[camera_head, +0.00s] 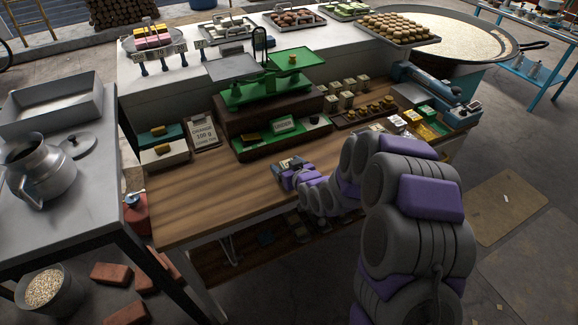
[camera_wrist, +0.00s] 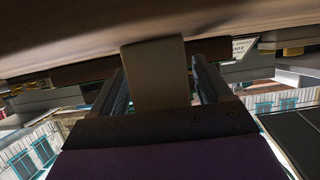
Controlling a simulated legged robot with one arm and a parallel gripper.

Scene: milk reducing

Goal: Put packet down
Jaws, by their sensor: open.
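My gripper (camera_head: 289,164) is low over the front middle of the wooden counter (camera_head: 215,205), in front of the green tray and scale. Its fingers stand apart in the wrist view (camera_wrist: 160,85). A plain grey-brown slab, which looks like the packet (camera_wrist: 157,75), is between the two fingers there. Its far end is at or close to the brown surface that fills the top of that view; whether they touch is unclear. In the head view the gripper mostly hides what is between the fingers.
A green scale (camera_head: 265,90) stands behind the gripper on a brown base. A green tray (camera_head: 283,137) with a sign lies in front of it. An order clipboard (camera_head: 204,134) is at left. Colored packets (camera_head: 428,129) sit at right. The counter's front left is clear.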

